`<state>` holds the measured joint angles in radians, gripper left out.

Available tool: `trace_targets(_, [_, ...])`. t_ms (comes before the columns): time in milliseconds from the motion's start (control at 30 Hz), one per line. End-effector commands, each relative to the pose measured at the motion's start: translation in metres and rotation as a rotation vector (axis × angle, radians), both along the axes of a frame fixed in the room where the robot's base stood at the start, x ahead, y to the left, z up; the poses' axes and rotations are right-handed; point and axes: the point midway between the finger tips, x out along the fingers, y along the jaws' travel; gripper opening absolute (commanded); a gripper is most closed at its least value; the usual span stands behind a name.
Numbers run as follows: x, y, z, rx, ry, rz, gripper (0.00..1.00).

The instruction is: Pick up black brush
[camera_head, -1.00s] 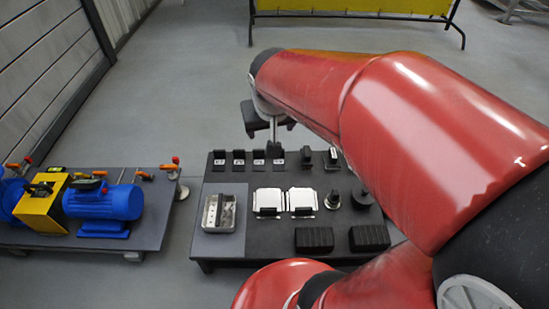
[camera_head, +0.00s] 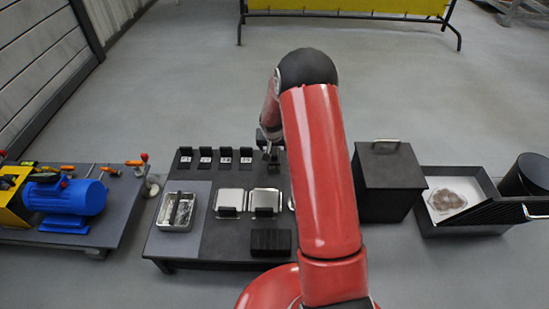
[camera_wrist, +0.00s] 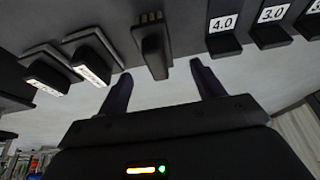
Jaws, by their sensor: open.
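A dark upright piece with a brownish ridged top, apparently the black brush (camera_wrist: 153,46), shows at the top middle of the wrist view. It stands on the black table between numbered black holders and two white-labelled blocks. My gripper (camera_wrist: 162,70) is open and empty, its two fingers pointing toward this piece with a gap between them. The piece looks just beyond the fingertips; I cannot tell the exact distance. In the head view my gripper (camera_head: 271,156) is over the back of the table, and my arm hides the brush there.
The black table (camera_head: 215,250) bears numbered holders (camera_head: 205,158), a metal tray (camera_head: 178,212), silver plates (camera_head: 229,199) and a ribbed black block (camera_head: 270,242). Two labelled blocks (camera_wrist: 93,66) stand close beside the brush. A lidded black box (camera_head: 390,182) is at right, a blue motor (camera_head: 64,200) left.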

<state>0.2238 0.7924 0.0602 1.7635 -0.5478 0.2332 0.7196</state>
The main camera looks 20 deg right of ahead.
Motion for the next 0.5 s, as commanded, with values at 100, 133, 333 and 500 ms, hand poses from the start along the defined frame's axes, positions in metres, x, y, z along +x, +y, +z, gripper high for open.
trace_targets(100, [0.004,-0.003,-0.014,0.000,0.002,0.000,0.67])
trace_targets(133, [0.005,-0.004,-0.017,0.000,0.001,0.000,0.67])
trace_targets(333, [0.015,-0.011,-0.044,0.000,0.002,0.001,0.67])
trace_targets(500, [0.021,-0.013,-0.056,0.000,0.001,0.000,0.67])
